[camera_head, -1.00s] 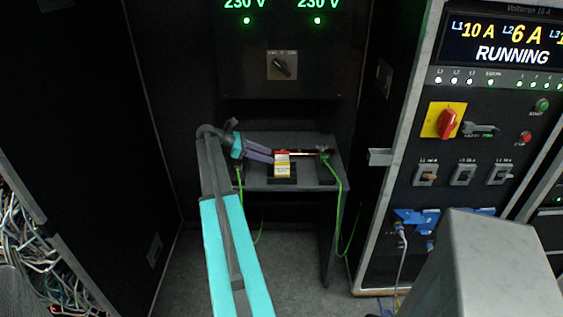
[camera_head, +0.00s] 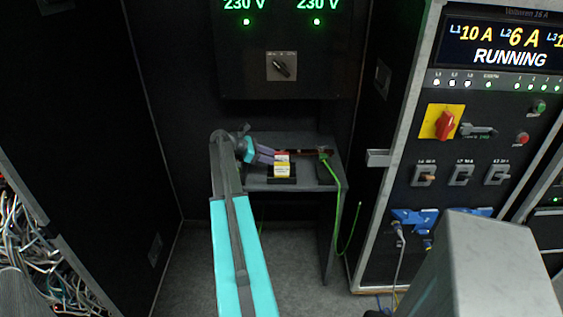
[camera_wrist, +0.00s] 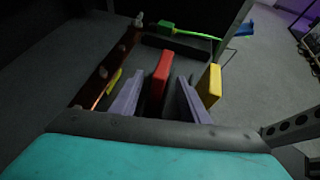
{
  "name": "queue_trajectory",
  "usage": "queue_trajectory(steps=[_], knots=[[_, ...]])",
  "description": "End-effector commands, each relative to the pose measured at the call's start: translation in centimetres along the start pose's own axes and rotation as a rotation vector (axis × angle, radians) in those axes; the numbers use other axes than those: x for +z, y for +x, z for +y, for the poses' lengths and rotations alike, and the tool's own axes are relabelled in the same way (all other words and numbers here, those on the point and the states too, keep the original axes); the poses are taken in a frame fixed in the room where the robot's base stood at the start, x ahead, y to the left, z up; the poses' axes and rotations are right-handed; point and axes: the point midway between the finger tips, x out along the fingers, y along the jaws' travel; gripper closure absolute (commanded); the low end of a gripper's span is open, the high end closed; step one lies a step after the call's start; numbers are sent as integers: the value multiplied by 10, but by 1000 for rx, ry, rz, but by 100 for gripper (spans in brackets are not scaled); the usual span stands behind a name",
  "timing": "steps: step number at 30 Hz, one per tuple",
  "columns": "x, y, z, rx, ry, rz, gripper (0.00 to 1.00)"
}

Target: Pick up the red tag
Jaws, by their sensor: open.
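The red tag (camera_wrist: 160,72) stands upright between the two purple fingers of my gripper (camera_wrist: 163,77) in the wrist view. The fingers are open, with a gap visible on each side of the tag. In the head view the red tag (camera_head: 282,156) is small, on the shelf just behind a yellow-and-white tag (camera_head: 281,170). My gripper (camera_head: 272,157) reaches it from the left there. The yellow tag (camera_wrist: 209,82) stands outside the right finger in the wrist view.
A copper bar (camera_wrist: 103,75) with several studs runs along the left in the wrist view. A green clamp and cable (camera_head: 335,180) hang at the shelf's right end. The dark shelf (camera_head: 257,184) sits below a panel with a rotary switch (camera_head: 282,67).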

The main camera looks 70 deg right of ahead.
Motion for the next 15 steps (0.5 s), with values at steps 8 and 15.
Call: queue_trajectory(steps=[8, 15], knots=[[0, -1, 0, 1, 0, 0, 59], [0, -1, 0, 1, 0, 0, 64]])
